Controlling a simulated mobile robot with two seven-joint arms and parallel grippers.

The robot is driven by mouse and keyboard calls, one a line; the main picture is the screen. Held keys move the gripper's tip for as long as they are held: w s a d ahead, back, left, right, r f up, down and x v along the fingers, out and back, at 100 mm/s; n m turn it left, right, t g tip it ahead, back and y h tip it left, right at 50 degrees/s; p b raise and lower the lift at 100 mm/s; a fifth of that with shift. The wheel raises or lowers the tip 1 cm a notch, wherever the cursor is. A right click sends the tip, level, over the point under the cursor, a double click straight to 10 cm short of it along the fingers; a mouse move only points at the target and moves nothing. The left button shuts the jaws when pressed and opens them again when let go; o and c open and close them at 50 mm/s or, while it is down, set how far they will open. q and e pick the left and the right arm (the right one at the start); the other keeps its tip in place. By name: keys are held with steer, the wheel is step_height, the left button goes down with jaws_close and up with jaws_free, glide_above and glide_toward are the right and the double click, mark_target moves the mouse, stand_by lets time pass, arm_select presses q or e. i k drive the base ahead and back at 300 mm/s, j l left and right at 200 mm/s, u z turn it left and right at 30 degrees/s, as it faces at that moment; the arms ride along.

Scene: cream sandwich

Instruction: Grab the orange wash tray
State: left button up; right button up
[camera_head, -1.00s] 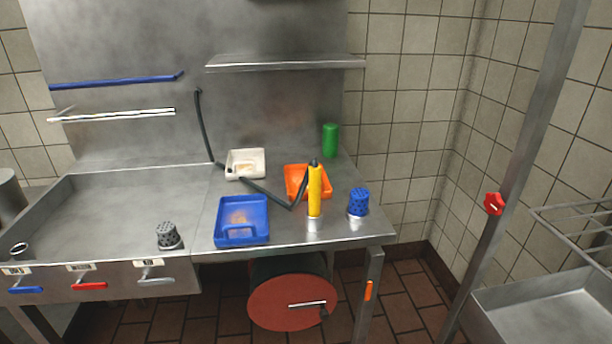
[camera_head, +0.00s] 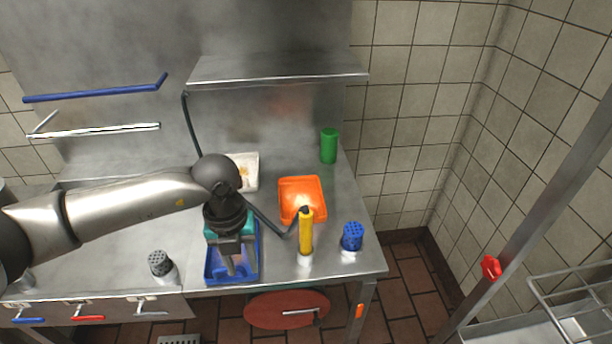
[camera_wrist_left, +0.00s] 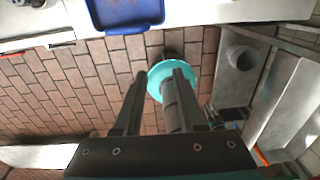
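My left gripper (camera_head: 237,268) is over the blue tray (camera_head: 209,268), to the left and nearer than the orange tray. In the left wrist view its two fingers (camera_wrist_left: 160,75) are apart, with nothing visibly held. That view shows the blue tray (camera_wrist_left: 125,12) at the top but not the orange tray. My right gripper is not in view.
A white tray (camera_head: 249,164) lies behind my left arm. A green container (camera_head: 329,145) stands at the back, and a blue perforated shaker (camera_head: 352,236) at the right. A black hose (camera_head: 267,221) runs to the yellow handle. A shelf (camera_head: 280,70) overhangs the back.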

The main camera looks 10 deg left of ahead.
mark_target(295, 193)
steer(key=i, duration=1.05)
